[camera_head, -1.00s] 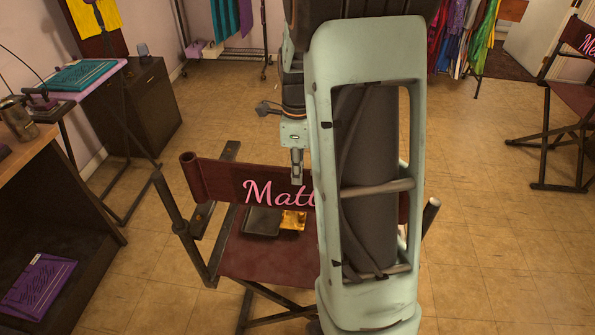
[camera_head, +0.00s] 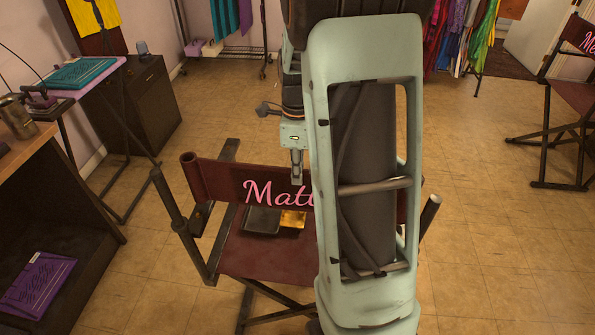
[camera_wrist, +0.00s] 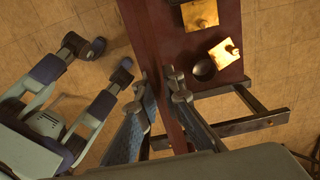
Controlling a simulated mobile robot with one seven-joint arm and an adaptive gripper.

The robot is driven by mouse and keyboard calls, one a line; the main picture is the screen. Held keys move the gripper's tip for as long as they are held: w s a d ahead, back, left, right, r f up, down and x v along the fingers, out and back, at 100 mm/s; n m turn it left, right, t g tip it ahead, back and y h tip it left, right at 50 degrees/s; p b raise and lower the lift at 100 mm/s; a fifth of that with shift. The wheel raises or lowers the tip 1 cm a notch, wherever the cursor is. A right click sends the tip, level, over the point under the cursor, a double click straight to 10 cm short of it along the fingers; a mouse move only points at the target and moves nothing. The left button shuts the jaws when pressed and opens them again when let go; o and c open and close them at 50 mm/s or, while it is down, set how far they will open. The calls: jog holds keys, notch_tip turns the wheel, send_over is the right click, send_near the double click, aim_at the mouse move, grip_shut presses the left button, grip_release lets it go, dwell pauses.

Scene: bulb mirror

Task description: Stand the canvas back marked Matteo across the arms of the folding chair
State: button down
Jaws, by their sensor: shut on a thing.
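The dark red canvas back (camera_head: 212,182) bears pink lettering that reads "Matt" before my arm hides the rest. It is upright, spans the folding chair above the seat (camera_head: 245,262), and its rolled left end crosses over the left chair arm (camera_head: 228,152). The tip of the right arm (camera_head: 432,208) shows beside my arm. I cannot tell whether the canvas touches the arms. My gripper (camera_head: 297,182) is at the canvas's top edge. In the wrist view my gripper (camera_wrist: 160,85) has its fingers on both sides of the canvas (camera_wrist: 166,115), shut on it.
A dark tray (camera_head: 262,221) and a golden piece (camera_head: 293,219) lie on the chair seat. A desk (camera_head: 25,145) and dark cabinet (camera_head: 150,105) stand left. Another folding chair (camera_head: 570,100) stands far right. The floor right of the chair is clear.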

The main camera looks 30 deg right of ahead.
jog(key=shift+f+b, duration=0.6)
jog(key=shift+f, duration=0.5)
jog(key=c, duration=2)
grip_release()
jog(key=shift+r, duration=0.1)
notch_tip(320, 180, up, 7)
jog(key=p, duration=0.6)
